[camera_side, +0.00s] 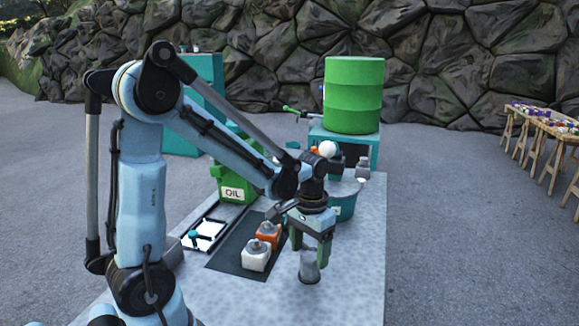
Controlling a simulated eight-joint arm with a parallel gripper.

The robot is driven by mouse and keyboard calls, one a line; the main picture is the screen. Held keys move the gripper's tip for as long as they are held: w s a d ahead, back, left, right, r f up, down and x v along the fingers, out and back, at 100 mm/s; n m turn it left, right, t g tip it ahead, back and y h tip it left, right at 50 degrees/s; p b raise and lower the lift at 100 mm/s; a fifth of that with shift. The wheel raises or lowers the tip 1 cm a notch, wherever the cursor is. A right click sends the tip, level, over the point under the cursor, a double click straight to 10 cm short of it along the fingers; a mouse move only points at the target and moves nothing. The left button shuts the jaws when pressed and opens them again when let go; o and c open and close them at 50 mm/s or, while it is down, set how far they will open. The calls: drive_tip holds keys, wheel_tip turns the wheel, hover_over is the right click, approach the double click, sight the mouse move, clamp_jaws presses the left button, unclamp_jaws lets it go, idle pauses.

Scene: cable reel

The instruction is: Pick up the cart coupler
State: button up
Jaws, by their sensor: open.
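My gripper (311,248) is open and points down over the right part of the grey worktable (350,285). A grey metal cylindrical piece (309,268) stands on the table directly below it. Its top is close to the fingertips; I cannot tell whether it is between them or touching. It may be the cart coupler, but no label confirms this. An orange block (268,236) and a white block (256,260), both with grey tops, sit on a dark mat (228,265) to the left of my gripper.
A green oil container (232,190), a tray with a teal-handled item (205,235) and a teal bucket (343,207) stand around the work area. A green drum (354,95) is behind. The table's front right is clear.

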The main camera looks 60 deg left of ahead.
sight(310, 256)
drive_tip(key=shift+d+f, duration=0.1)
drive_tip(key=shift+f, duration=1.4)
drive_tip(key=shift+c, duration=0.3)
drive_tip(key=c, duration=1.1)
drive_tip(key=shift+r, duration=0.1)
